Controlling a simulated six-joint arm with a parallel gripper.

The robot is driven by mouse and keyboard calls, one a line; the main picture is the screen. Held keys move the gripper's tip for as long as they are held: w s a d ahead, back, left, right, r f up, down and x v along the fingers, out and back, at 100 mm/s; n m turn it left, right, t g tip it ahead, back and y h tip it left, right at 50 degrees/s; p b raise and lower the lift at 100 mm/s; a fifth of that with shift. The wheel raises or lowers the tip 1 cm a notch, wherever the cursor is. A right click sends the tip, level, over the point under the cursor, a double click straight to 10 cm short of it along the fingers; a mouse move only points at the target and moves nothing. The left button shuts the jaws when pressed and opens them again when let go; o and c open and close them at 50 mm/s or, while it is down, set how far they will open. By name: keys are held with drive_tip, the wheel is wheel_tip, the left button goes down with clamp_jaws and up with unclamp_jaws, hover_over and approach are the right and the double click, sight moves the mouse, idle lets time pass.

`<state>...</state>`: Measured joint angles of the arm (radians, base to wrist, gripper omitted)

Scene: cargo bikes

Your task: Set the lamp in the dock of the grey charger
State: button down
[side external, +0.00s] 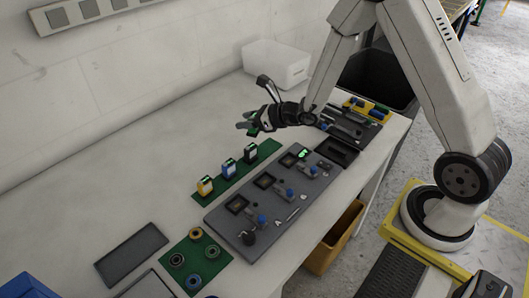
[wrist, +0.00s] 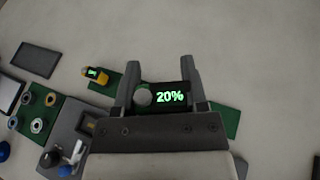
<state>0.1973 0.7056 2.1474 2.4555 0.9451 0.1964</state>
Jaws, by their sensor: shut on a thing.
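My gripper (wrist: 160,78) is shut on a lamp (wrist: 168,97), a dark block with a round grey face and a green "20%" display. In the side external view my gripper (side external: 246,126) is high, beyond the green mat, and the lamp is mostly hidden by the fingers. The grey charger (side external: 222,222) is a long grey board on the bench with several square docks and blue-knobbed levers. One dock (side external: 300,152), at its far end, shows green light. In the wrist view the charger (wrist: 64,128) is at lower left, partly hidden by my gripper.
A second green mat (side external: 190,248) carries several rings. A dark tray (side external: 131,254), a white bin (side external: 276,63) and a tool tray (side external: 352,125) are also on the bench. The bench behind the mat is clear.

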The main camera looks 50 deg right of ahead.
drive_tip(key=r, duration=0.1)
wheel_tip(320, 180, up, 14)
drive_tip(key=m+h, duration=0.1)
hover_over(256, 135)
drive_tip(key=shift+s+f, duration=0.2)
drive_tip(key=shift+s, duration=0.1)
drive_tip(key=shift+f, duration=0.1)
drive_tip(key=w+f+n+y, duration=0.1)
drive_tip(key=w+f, duration=0.3)
drive_tip(key=f, duration=1)
drive_tip(key=shift+w+d+f, duration=0.15)
drive_tip(key=shift+d+f, duration=0.05)
drive_tip(key=shift+d, duration=0.1)
